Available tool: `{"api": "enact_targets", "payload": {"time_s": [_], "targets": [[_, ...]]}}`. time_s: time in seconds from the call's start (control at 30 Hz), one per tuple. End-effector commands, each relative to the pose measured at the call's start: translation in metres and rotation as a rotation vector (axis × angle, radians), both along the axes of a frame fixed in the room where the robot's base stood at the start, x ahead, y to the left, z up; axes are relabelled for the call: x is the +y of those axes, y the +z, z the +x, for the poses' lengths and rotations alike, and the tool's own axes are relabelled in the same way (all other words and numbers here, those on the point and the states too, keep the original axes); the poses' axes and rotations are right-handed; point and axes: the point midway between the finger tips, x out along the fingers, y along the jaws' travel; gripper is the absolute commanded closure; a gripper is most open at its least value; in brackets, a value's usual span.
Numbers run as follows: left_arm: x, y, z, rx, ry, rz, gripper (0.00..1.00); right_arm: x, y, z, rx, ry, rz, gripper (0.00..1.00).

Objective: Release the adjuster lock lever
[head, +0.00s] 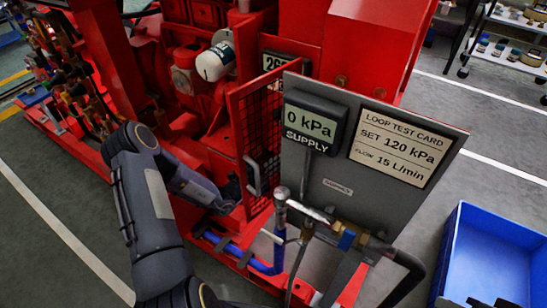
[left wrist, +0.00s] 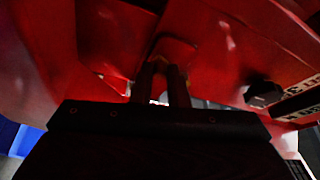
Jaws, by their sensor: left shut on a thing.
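My left gripper (head: 233,190) reaches into the red pumpset (head: 205,150), low down beside the open mesh door (head: 258,130). In the left wrist view its two dark fingers (left wrist: 162,82) stand close together against a red part (left wrist: 172,52) of the machine. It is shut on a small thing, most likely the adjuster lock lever. The lever itself is hidden by the fingers and deep shadow, so its angle cannot be told. My right gripper is not in view.
A grey panel (head: 335,185) with a 0 kPa supply display (head: 313,125) and a loop test card (head: 405,143) stands right of the door. Hoses and a metal valve (head: 310,212) lie in front. A blue bin (head: 490,255) sits at the right.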

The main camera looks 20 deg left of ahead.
Motion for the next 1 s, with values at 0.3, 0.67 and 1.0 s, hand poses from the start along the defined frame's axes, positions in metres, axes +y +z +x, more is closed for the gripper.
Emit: {"api": "enact_targets", "payload": {"time_s": [0.3,0.67,1.0], "targets": [[-0.014,-0.008,-0.003,0.041,0.001,-0.264,1.0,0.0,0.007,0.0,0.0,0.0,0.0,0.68],[-0.025,-0.01,-0.004,0.064,-0.002,-0.434,1.0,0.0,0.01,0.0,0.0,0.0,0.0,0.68],[-0.027,-0.011,-0.005,0.069,-0.003,-0.471,1.0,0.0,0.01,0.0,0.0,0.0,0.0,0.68]]}}
